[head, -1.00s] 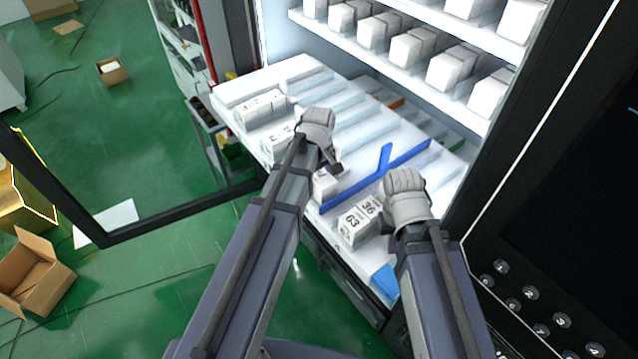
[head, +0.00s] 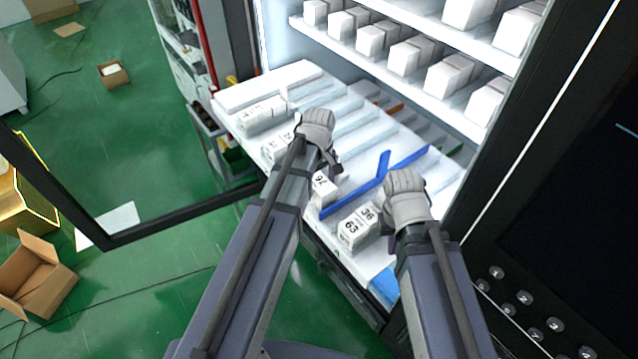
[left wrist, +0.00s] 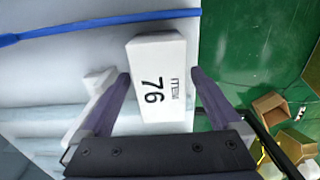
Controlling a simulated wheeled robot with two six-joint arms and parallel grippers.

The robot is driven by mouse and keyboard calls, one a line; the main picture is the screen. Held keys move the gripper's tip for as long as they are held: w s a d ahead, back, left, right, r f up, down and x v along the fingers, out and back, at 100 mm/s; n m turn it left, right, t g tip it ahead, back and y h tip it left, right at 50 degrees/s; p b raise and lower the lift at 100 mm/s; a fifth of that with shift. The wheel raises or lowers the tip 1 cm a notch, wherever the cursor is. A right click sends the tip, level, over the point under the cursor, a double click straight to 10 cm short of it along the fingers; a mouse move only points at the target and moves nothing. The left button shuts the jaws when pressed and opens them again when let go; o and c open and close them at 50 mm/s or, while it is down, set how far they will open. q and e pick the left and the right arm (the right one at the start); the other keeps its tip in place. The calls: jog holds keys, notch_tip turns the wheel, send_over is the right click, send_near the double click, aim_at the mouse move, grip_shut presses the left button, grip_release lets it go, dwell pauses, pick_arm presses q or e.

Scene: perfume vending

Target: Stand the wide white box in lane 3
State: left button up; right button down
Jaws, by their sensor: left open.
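A white box marked 76 (left wrist: 160,80) lies between the fingers of my left gripper (left wrist: 160,92) in the left wrist view, with visible gaps at the fingertips. That gripper is open. In the head view the same box (head: 325,189) is on the white tray (head: 235,95), just below my left gripper (head: 328,160) and partly hidden by the arm. I cannot tell its lane number.
Blue divider strips (head: 350,199) cross the tray between the two numbered boxes. More white boxes (head: 262,113) stand toward the tray's far left end. Shelves with boxes (head: 405,55) rise behind. A dark panel with buttons (head: 525,298) is at the right.

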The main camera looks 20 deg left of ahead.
aim_at(319, 182)
pick_arm(q)
notch_tip(319, 182, up, 5)
jog(key=p, duration=0.4)
jog(key=shift+r, duration=0.2)
jog(key=s+d+m+y, duration=0.1)
jog(key=s+d+m, duration=0.9)
jog(key=s+m, duration=0.4)
jog(key=shift+s+d, duration=0.25)
jog(key=shift+d, duration=0.05)
